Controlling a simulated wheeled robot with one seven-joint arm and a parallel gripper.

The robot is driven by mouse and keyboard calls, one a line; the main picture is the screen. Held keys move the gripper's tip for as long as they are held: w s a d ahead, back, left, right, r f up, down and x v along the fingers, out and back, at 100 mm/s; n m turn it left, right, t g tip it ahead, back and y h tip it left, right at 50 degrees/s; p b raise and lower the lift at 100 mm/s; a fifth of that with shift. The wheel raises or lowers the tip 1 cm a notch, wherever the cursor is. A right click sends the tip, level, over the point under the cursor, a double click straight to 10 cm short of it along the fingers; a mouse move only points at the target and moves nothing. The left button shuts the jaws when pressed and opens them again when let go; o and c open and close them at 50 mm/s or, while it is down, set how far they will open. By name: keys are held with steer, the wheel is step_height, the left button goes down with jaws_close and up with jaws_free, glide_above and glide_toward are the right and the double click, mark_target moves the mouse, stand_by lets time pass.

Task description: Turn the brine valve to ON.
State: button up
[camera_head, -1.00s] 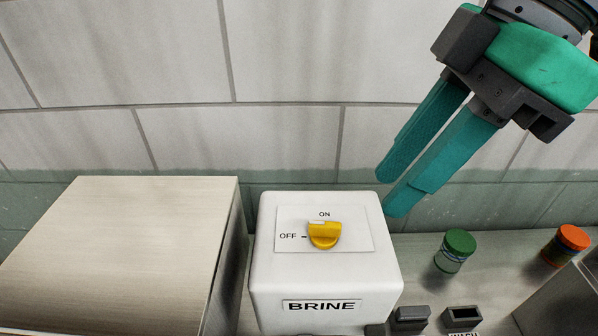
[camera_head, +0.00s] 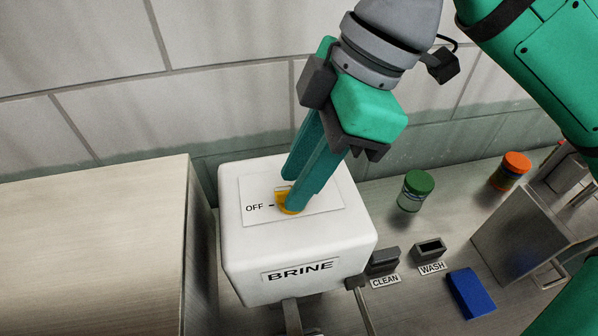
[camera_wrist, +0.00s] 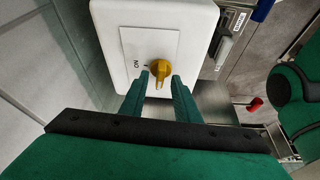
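The white BRINE valve box (camera_head: 300,245) stands left of centre in the head view, with a plate marked OFF on its top. Its yellow knob (camera_head: 284,196) is mostly hidden behind my fingers there. In the wrist view the knob (camera_wrist: 160,70) is clear, with its ridge running down the picture, across the line to the ON mark on its left. My gripper (camera_head: 291,193) is down at the knob. In the wrist view its fingertips (camera_wrist: 160,78) are apart, one on each side of the knob's lower end; contact cannot be told.
A large pale box (camera_head: 100,250) stands close on the left. To the right are a green-capped jar (camera_head: 414,191), an orange-capped jar (camera_head: 510,170), CLEAN (camera_head: 384,262) and WASH (camera_head: 430,250) switches and a blue block (camera_head: 470,293). A tiled wall (camera_head: 90,60) rises behind.

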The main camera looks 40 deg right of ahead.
steer(key=shift+w+a+f, duration=0.1)
steer(key=shift+a+f, duration=0.05)
steer(key=shift+f, duration=0.15)
jaws_close()
